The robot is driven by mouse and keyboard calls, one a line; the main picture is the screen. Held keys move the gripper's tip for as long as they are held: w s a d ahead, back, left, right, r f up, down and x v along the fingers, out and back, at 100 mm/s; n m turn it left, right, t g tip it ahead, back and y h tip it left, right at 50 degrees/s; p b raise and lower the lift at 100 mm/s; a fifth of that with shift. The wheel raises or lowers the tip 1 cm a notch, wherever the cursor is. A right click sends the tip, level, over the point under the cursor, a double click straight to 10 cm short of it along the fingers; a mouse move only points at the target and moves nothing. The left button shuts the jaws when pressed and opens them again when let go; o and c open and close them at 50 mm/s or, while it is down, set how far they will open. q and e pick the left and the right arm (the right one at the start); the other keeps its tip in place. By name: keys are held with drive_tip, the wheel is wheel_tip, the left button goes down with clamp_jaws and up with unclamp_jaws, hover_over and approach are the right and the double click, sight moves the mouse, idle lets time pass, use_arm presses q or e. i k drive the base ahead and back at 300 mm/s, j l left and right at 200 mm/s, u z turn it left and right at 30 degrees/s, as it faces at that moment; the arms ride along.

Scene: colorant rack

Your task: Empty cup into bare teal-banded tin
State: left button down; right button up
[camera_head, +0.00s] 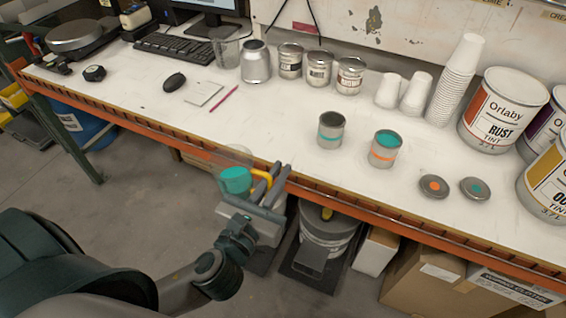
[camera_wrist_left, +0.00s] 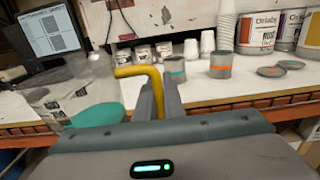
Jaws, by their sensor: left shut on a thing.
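My left gripper (camera_head: 270,180) is shut on the yellow handle (camera_head: 261,173) of a clear cup (camera_head: 234,158), in front of the table's front edge. Teal colorant (camera_head: 235,181) shows in the cup, and also in the left wrist view (camera_wrist_left: 97,115). The teal-banded tin (camera_head: 331,131) stands upright on the table, to the right of and beyond the cup, its top grey. The orange-banded tin (camera_head: 384,151) stands to its right with a teal top surface. Both tins show in the left wrist view, the teal-banded one (camera_wrist_left: 177,73) nearer the gripper. My right gripper is out of view.
Two lids, one orange-dotted (camera_head: 433,187) and one teal-dotted (camera_head: 474,188), lie right of the tins. Several labelled cans, paper cups (camera_head: 456,85) and large Orlaby tins (camera_head: 503,110) line the back. The orange table edge (camera_head: 190,144) lies close by.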

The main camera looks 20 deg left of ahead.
sight(331, 125)
drive_tip(key=z, duration=1.6)
drive_tip(key=k+j, duration=0.25)
drive_tip(key=j, duration=0.2)
drive_tip(key=k+j, duration=0.3)
drive_tip(key=j, duration=0.15)
drive_tip(key=k+j, duration=0.25)
drive_tip(key=j, duration=0.2)
drive_tip(key=z, duration=0.05)
